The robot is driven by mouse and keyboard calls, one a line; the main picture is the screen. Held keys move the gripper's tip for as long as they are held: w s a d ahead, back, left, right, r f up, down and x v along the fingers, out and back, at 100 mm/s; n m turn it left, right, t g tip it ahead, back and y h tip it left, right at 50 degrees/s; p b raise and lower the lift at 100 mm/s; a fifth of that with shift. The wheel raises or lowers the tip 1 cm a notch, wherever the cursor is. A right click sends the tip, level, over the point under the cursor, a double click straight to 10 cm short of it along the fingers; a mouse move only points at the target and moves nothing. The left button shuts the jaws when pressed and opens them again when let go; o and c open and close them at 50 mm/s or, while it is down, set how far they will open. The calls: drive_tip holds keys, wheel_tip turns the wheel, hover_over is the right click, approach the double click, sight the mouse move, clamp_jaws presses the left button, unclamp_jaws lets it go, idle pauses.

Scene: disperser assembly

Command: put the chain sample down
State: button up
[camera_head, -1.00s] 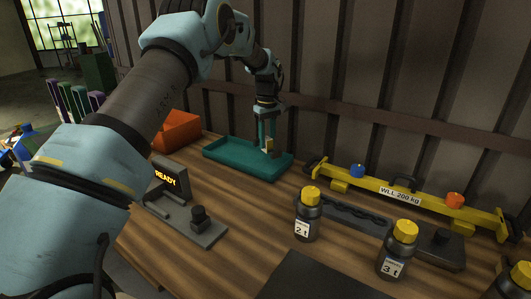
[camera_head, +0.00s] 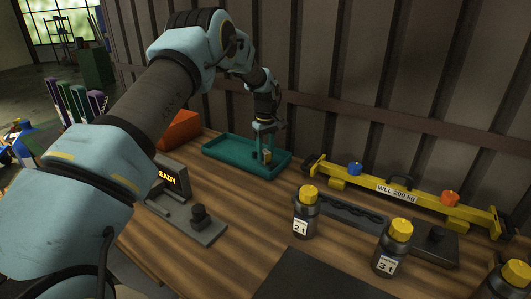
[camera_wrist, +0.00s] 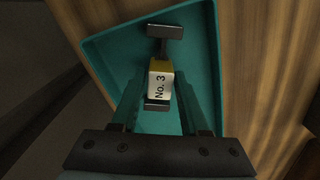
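The chain sample (camera_wrist: 160,82) has a yellow and white tag reading "No. 3" and dark metal ends. In the head view the sample (camera_head: 267,156) is low inside the teal tray (camera_head: 222,152), toward the tray's right part. My gripper (camera_head: 267,146) points down over it. Whether the sample touches the tray floor is hard to tell. The tray (camera_wrist: 107,55) shows around the sample in the wrist view.
An orange bin (camera_head: 178,131) stands left of the tray. A device with a lit display (camera_head: 172,180) is in front. A yellow beam marked "WLL 200 kg" (camera_head: 398,192) and bottles marked 2 t (camera_head: 305,214) and 3 t (camera_head: 391,250) stand to the right.

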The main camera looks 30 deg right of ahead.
sight(266, 151)
drive_tip(key=shift+o, duration=1.3)
drive_tip(key=shift+r, duration=0.1)
wheel_tip(266, 151, up, 12)
drive_tip(key=b, duration=0.4)
drive_tip(key=w+a+r, duration=0.1)
drive_tip(key=w+a, duration=0.1)
drive_tip(key=a, duration=1)
drive_tip(key=s+a+m+t, duration=0.1)
drive_tip(key=s+a, duration=0.3)
drive_tip(key=a, duration=1.2)
drive_tip(key=s+a+f, duration=0.2)
drive_tip(key=s+a, duration=0.6)
drive_tip(key=s+a+f+m, duration=0.1)
drive_tip(key=s+a+f, duration=0.1)
drive_tip(key=s+a, duration=0.6)
drive_tip(key=shift+s+a+m+t, duration=0.3)
drive_tip(key=shift+s+a, duration=0.1)
drive_tip(key=shift+a, duration=0.25)
